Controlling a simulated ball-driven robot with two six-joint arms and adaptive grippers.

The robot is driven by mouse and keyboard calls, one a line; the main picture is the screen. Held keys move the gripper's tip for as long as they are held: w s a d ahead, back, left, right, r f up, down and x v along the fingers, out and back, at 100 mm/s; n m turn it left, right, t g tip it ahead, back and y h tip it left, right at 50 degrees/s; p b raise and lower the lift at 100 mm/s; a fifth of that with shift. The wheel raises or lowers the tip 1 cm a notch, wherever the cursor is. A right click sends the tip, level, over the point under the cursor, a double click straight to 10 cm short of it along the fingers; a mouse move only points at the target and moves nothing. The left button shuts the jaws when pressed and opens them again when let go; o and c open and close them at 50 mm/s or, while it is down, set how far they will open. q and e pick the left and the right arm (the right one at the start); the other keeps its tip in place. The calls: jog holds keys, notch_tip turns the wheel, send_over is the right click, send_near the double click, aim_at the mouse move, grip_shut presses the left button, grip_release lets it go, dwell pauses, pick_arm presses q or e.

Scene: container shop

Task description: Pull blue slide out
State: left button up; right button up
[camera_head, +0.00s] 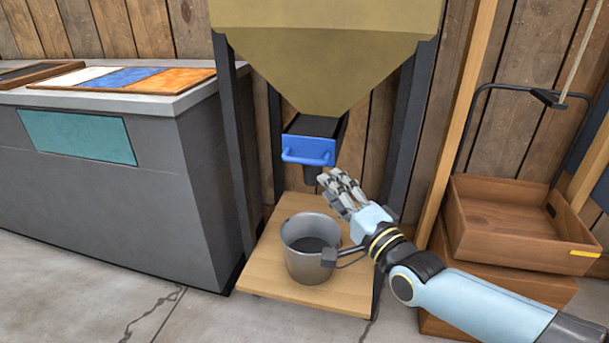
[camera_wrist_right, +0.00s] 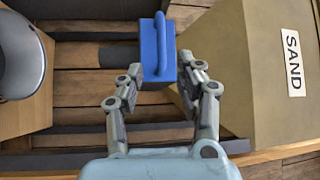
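The blue slide (camera_head: 308,150) is a blue plate with a bar handle, set at the mouth of the hopper's dark chute. In the right wrist view the blue slide (camera_wrist_right: 158,50) lies straight ahead, its handle facing the camera. My right gripper (camera_head: 335,182) is just below and right of the slide in the head view. In the wrist view the right gripper (camera_wrist_right: 155,88) has its fingers spread, with a gap between them and nothing held. The fingertips reach near the slide's lower edge; I cannot tell if they touch. My left gripper is not in view.
The tan hopper (camera_head: 325,45) stands on dark posts and bears a SAND label (camera_wrist_right: 293,63). A metal bucket (camera_head: 308,262) sits on a wooden board (camera_head: 262,278) below the chute. A grey counter (camera_head: 190,190) is left, a wooden crate (camera_head: 505,240) right.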

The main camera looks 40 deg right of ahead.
aim_at(306, 162)
jog(key=w, duration=0.3)
jog(key=w+r+b, duration=0.1)
jog(key=w, duration=0.6)
jog(key=shift+w+d+r+b, duration=0.1)
jog(key=shift+d+r+b, duration=0.15)
jog(key=shift+d+b, duration=0.1)
grip_shut()
jog(key=shift+f, duration=0.1)
